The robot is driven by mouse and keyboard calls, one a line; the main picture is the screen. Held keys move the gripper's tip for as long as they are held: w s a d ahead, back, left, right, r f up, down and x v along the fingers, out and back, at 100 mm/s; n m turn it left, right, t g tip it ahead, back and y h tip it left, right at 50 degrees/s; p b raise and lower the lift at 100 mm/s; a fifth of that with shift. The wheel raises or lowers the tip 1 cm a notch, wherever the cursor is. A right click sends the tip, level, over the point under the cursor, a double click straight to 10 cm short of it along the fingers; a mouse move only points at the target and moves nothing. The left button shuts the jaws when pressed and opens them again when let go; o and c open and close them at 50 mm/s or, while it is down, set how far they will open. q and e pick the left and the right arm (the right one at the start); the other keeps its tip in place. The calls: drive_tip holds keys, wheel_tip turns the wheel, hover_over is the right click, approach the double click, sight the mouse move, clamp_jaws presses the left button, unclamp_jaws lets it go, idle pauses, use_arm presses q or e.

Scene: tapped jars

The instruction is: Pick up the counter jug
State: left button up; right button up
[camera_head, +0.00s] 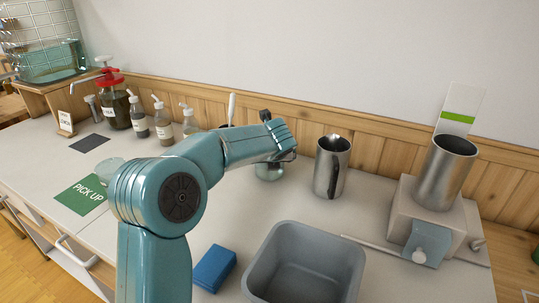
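A shiny metal jug (331,168) stands upright on the counter right of centre, near the back wall. My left arm rises from the lower left and bends across to the right. Its wrist end, with the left gripper (283,150), is left of the jug and apart from it in the picture. The gripper's fingers are mostly hidden by the wrist, so I cannot tell whether they are open or shut. A small rounded grey-green object (269,171) shows just below the wrist, partly covered. My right gripper is not in view.
A second metal vessel (447,168) sits on a white machine (428,213) at right. A grey bin (258,262) and blue sponge-like block (214,268) are in front. Pump bottles (163,124) and a red-lidded jar (114,108) stand at left, near a green "PICK UP" mat (80,196).

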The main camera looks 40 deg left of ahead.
use_arm(q)
drive_tip(key=shift+w+a+f, duration=0.1)
drive_tip(key=shift+f, duration=0.05)
drive_tip(key=shift+c, duration=1.2)
clamp_jaws()
drive_tip(key=shift+r, duration=0.2)
